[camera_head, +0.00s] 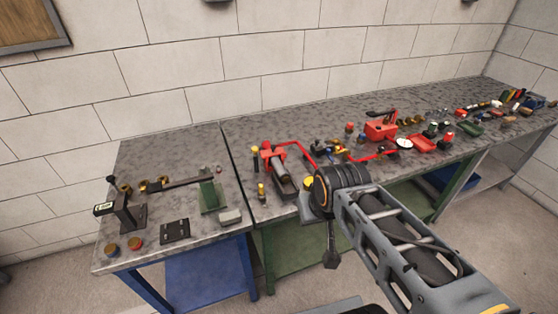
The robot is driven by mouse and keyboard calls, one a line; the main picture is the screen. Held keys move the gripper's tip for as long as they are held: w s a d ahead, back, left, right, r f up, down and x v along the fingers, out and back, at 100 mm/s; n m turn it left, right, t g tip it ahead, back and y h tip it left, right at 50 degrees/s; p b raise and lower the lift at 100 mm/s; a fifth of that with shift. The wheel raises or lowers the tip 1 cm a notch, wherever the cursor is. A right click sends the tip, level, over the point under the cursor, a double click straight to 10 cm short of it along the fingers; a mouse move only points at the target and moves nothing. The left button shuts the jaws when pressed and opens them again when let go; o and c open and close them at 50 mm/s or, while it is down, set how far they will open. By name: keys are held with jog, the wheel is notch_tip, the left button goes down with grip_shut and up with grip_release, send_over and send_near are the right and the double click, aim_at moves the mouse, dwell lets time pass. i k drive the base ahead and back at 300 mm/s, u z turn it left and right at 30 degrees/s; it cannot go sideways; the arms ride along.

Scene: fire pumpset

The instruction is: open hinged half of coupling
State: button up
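A brass fitting (153,185) lies at the left end of a dark bar on the left table. It looks like the coupling, but its hinged half is too small to make out. Another brass piece (122,187) sits at the top of a black stand to its left. My arm reaches in from the lower right. A dark part at its end, seemingly my gripper (331,259), hangs in front of the table edge, well right of the brass fitting. The fingers are too small and dark to tell open from shut.
The left grey tabletop (140,160) holds a green bracket (210,195), a black plate (175,231) and two small round caps. The longer table to the right carries a red vise-like tool (275,160), a red pump box (381,130) and several small parts. A block wall stands behind.

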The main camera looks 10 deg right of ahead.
aim_at(274, 151)
jog(key=u, duration=0.05)
jog(key=k, duration=0.25)
jog(key=z, duration=1.25)
jog(key=i, duration=0.7)
jog(key=u, duration=1.8)
jog(key=i, duration=0.5)
jog(key=u, duration=0.05)
